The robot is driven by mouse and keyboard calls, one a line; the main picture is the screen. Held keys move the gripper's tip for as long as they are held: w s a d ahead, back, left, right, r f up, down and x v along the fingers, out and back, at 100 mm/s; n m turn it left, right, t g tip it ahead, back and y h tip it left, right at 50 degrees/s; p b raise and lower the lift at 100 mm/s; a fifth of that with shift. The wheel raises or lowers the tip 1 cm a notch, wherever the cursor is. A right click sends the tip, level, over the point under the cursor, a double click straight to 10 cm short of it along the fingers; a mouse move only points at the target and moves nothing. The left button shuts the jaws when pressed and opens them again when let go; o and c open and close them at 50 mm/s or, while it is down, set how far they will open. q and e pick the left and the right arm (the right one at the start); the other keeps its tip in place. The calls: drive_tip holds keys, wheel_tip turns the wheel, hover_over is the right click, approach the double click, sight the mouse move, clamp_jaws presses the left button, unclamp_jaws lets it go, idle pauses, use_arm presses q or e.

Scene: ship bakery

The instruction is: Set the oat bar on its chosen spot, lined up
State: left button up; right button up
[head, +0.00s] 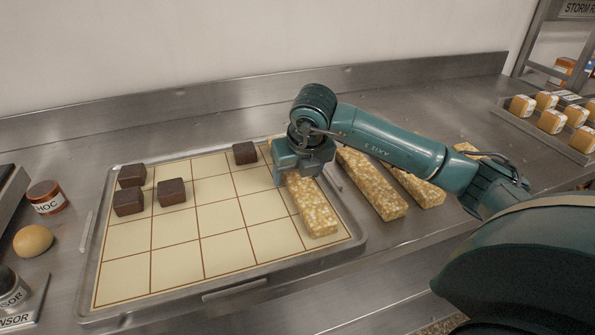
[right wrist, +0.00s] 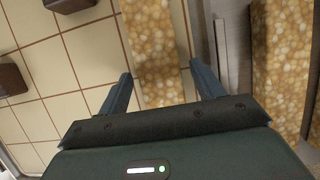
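The oat bar (head: 314,212), pale and grainy, lies lengthwise in the rightmost column of the gridded tray (head: 232,288). In the right wrist view the bar (right wrist: 152,45) runs between the two fingers of that gripper (right wrist: 160,78), with a gap seen on each side. The fingers are spread and hold nothing. The bar looks roughly along the grid lines; its exact alignment I cannot tell. My left gripper is not in view.
Several brown blocks (head: 172,192) sit on the tray's left and far cells. More oat bars (head: 371,184) lie on the counter just right of the tray. A jar (head: 47,197) and a bun (head: 33,241) stand at left; a rack of wrapped loaves (head: 551,121) is far right.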

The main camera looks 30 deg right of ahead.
drive_tip(key=shift+r, duration=0.1)
drive_tip(key=shift+r, duration=0.25)
drive_tip(key=p+v, duration=0.1)
drive_tip(key=v, duration=1)
drive_tip(key=shift+s+r, duration=0.25)
drive_tip(key=shift+s, duration=0.05)
drive_tip(key=shift+a, duration=0.1)
